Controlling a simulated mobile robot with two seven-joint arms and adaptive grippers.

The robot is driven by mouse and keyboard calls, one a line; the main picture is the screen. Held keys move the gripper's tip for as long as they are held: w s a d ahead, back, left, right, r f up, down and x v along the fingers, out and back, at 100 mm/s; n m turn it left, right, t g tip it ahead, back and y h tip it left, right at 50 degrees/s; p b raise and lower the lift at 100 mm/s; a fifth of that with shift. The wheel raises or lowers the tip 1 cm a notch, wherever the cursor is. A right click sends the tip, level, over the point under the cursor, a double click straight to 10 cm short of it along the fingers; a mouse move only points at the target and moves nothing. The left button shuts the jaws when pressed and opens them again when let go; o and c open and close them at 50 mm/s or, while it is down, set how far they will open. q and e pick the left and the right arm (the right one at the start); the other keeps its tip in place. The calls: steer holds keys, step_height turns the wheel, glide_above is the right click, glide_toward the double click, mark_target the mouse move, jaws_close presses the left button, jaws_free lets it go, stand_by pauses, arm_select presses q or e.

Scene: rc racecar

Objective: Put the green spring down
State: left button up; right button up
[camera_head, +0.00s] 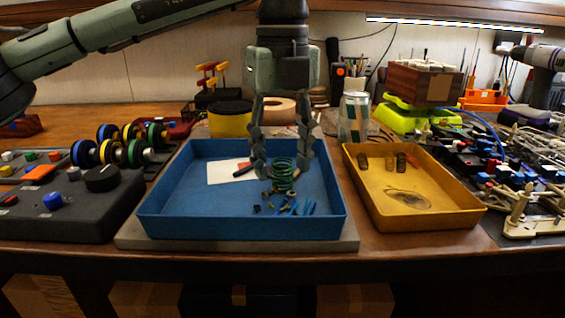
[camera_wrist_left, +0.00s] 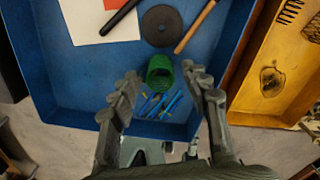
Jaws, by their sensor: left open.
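The green spring (camera_head: 283,176) is inside the blue tray (camera_head: 163,221), toward its right side in the head view. It also shows in the left wrist view as a green coil (camera_wrist_left: 159,72). My left gripper (camera_head: 282,164) hangs over the blue tray, fingers down and open. One finger is on each side of the spring. In the left wrist view there is a visible gap between the spring and each fingertip (camera_wrist_left: 162,80). Whether the spring fully rests on the tray floor is hard to tell. My right gripper is not in view.
Blue and dark small parts (camera_head: 292,208) lie beside the spring. A white sheet (camera_head: 225,172), a dark disc (camera_wrist_left: 161,26) and rod-like tools are also in the tray. A yellow tray (camera_head: 440,218) stands to the right. A can (camera_head: 354,117) stands behind.

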arm_select(q)
step_height(320, 180, up, 11)
stand_by(0.3)
steer(key=shift+s+f, duration=0.1)
steer(key=shift+f, duration=0.05)
